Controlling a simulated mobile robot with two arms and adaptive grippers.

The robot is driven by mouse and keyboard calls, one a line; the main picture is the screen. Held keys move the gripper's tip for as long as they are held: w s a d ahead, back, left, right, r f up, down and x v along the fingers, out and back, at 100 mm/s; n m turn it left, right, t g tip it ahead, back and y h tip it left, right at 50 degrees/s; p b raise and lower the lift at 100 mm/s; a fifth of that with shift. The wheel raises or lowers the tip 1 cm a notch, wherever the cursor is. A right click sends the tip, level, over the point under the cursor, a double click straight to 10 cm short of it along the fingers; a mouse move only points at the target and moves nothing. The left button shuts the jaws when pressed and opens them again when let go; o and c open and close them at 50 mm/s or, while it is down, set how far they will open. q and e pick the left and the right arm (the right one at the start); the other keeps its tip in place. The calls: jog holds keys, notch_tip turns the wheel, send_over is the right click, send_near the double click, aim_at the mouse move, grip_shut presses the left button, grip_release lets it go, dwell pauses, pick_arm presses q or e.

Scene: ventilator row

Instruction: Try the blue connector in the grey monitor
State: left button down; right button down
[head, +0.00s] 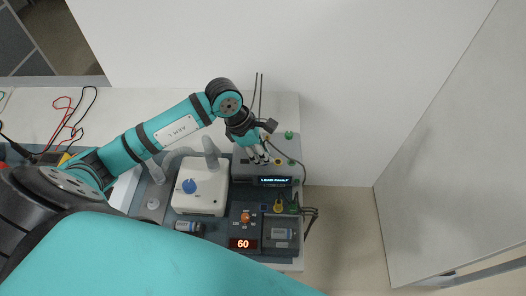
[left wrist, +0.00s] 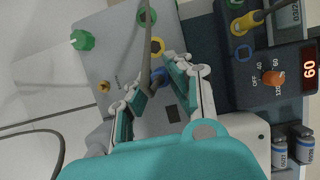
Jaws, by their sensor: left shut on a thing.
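The grey monitor (head: 243,171) has a lit display (head: 274,181) that seems to read "LEADS FAULT". My left gripper (head: 260,159) is over its top, fingers pointing down. In the left wrist view, the left gripper (left wrist: 162,82) is shut on the blue connector (left wrist: 159,75), of which only a small part shows between the fingertips. I cannot tell whether the connector is seated or just above the monitor's top (left wrist: 112,62). A yellow ring socket (left wrist: 157,46) lies just beyond it. My right gripper is not in view.
A green connector (left wrist: 80,40) stands on the grey top. A white unit with a blue knob (head: 189,186) stands left of the monitor. Loose cables hang at the right.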

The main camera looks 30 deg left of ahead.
pick_arm(q)
jog(key=c, duration=1.2)
grip_release()
jog(key=shift+o, duration=0.2)
jog(key=v, duration=1.2)
